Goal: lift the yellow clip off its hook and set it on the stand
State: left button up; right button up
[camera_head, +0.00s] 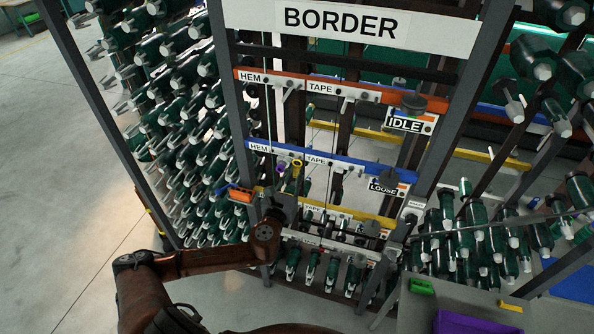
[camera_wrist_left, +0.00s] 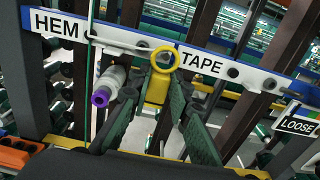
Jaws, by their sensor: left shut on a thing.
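The yellow clip (camera_wrist_left: 158,88) has a round ring on top and sits between the fingers of my left gripper (camera_wrist_left: 163,108), which is shut on it. In the head view, the clip's yellow ring (camera_head: 297,166) shows just above my left gripper (camera_head: 289,190), in front of the blue rail. The ring overlaps the white hook plate (camera_wrist_left: 122,36) between the HEM and TAPE labels; I cannot tell whether it still touches a hook. I cannot clearly tell which thing is the stand. My right gripper is out of view.
A grey piece with a purple end (camera_wrist_left: 100,97) hangs close left of the clip. An orange block (camera_head: 240,193) is left of my gripper. A grey surface (camera_head: 412,312) at lower right bears green (camera_head: 421,287), purple (camera_head: 462,323) and yellow (camera_head: 511,306) pieces. Green spools crowd both sides.

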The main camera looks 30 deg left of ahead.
pick_arm(q)
jog(key=r+p+v, duration=0.1)
jog(key=v, duration=1.5)
jog(key=shift+s, duration=0.3)
jog(key=p+v, duration=0.3)
jog(key=v, duration=0.4)
jog(key=shift+s, duration=0.35)
jog(key=shift+f, duration=0.1)
dwell(0.5)
